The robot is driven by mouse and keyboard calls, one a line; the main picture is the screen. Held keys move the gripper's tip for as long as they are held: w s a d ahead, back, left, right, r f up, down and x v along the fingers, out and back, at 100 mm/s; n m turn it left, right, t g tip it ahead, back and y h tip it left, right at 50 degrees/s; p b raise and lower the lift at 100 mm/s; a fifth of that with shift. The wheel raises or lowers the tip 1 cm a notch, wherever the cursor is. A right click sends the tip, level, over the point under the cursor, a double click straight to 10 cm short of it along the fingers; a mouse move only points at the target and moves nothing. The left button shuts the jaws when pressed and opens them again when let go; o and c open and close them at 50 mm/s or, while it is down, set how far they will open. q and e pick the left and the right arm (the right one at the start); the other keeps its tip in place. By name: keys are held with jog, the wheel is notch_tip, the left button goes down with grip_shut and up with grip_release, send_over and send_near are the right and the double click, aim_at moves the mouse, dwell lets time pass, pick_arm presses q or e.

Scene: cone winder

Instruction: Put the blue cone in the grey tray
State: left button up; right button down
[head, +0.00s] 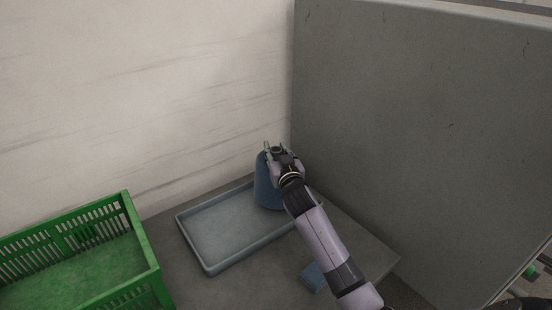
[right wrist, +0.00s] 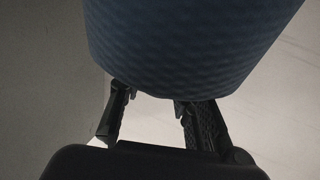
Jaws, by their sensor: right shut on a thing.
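The blue cone (head: 265,188) stands upright at the back right end of the grey tray (head: 245,256), overlapping its edge in the head view. I cannot tell whether it hangs above the tray or touches it. My right gripper (head: 276,153) is at the cone's narrow top and is shut on it; a pale tip shows beside the fingers. In the right wrist view the cone (right wrist: 190,40) fills the top, with the gripper's fingers (right wrist: 155,97) against its lower edge in the picture. The visible tray floor is empty. My left gripper is not in view.
A green slatted crate (head: 148,252) stands left of the tray. A small blue block-like thing (head: 314,277) lies on the table (head: 235,292), right of the tray beside my arm. A pale wall rises behind, and a tall grey panel (head: 420,130) bounds the right.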

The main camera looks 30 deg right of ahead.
notch_tip(320, 180, down, 2)
jog(key=shift+w+f, duration=0.1)
jog(key=c, duration=1.6)
grip_release()
jog(key=shift+f, duration=0.25)
jog(key=o, duration=0.4)
jog(key=shift+r, duration=0.15)
jog(key=b+v, duration=0.1)
jog(key=v, duration=1.1)
